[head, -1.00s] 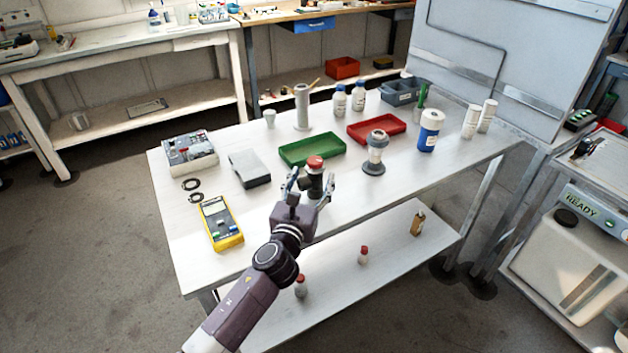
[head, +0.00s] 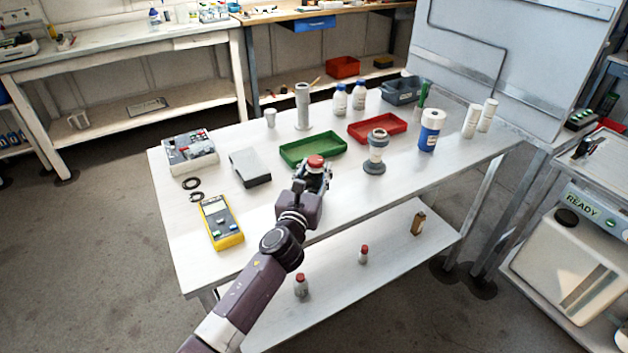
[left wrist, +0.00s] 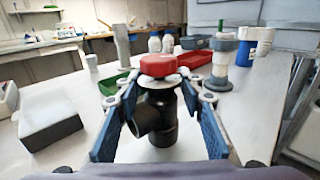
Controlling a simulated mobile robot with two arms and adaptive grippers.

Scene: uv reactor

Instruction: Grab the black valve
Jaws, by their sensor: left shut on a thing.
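The black valve (left wrist: 155,118) has a red cap or knob (left wrist: 159,66) on top and a short side pipe facing my left finger. It stands upright between the two blue-padded fingers of my left gripper (left wrist: 160,130) in the left wrist view. In the head view the left gripper (head: 313,180) is shut on the valve at the table's near side, and the red knob (head: 316,161) shows above the fingers. Most of the valve's body is hidden there by the gripper. My right gripper is not in view.
A green tray (head: 286,160) lies just behind the valve. A grey-white flanged fitting (head: 376,153) stands to the right. A grey box (head: 250,168) and a yellow meter (head: 220,222) lie to the left. The white table (head: 440,180) is clear at its near right.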

